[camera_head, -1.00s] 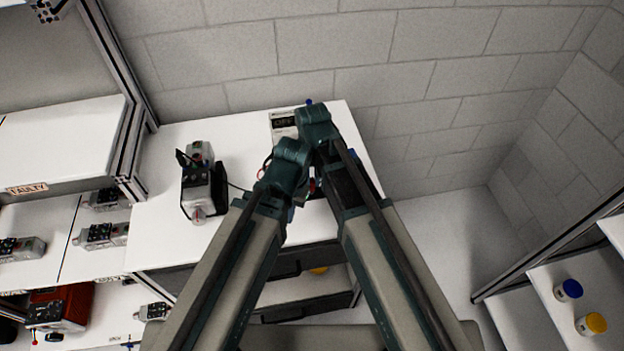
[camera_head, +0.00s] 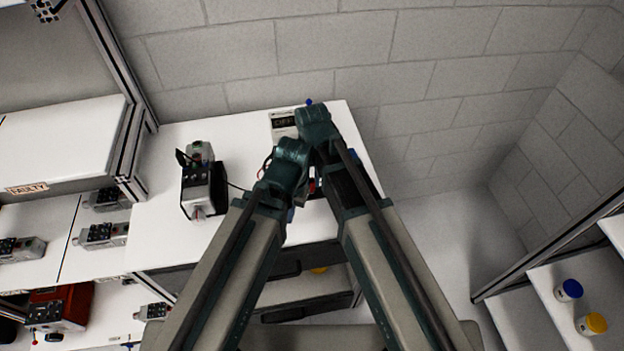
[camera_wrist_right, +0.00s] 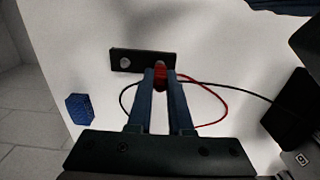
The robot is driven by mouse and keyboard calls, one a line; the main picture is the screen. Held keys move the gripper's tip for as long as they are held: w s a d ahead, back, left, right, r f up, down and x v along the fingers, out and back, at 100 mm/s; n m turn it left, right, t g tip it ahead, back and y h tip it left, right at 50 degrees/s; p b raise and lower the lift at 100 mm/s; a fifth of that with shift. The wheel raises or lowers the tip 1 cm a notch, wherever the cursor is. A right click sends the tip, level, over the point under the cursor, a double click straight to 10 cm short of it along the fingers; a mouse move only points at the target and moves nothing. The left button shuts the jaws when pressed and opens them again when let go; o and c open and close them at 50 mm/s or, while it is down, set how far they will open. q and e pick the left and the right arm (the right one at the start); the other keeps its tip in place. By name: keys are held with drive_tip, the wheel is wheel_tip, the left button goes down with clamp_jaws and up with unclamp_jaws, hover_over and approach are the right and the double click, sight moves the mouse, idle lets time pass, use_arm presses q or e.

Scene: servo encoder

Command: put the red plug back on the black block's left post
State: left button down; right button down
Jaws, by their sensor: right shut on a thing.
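In the right wrist view, the black block (camera_wrist_right: 143,60) lies on the white table, with a bare metal post (camera_wrist_right: 125,62) at its left end in that picture. My right gripper (camera_wrist_right: 160,76) is shut on the red plug (camera_wrist_right: 160,73), with one finger on each side of it. The plug is at the block's other end in that picture. Whether it is seated on a post there or just above it, I cannot tell. In the head view my arms cover most of the block and plug. My left gripper is hidden behind its own wrist.
A red wire (camera_wrist_right: 213,98) loops right from the plug, near a black wire (camera_wrist_right: 235,88). A blue object (camera_wrist_right: 79,108) lies near the table edge. A meter (camera_head: 284,122) reading OFF stands at the back. A motor unit (camera_head: 199,183) stands on the table's left.

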use_arm(q)
drive_tip(key=shift+f, duration=0.15)
use_arm(e)
drive_tip(key=shift+f, duration=0.15)
idle(0.4)
drive_tip(key=c, duration=0.8)
unclamp_jaws()
drive_tip(key=shift+o, duration=0.2)
wheel_tip(320, 180, up, 7)
drive_tip(key=p, duration=0.7)
use_arm(q)
wheel_tip(320, 180, up, 7)
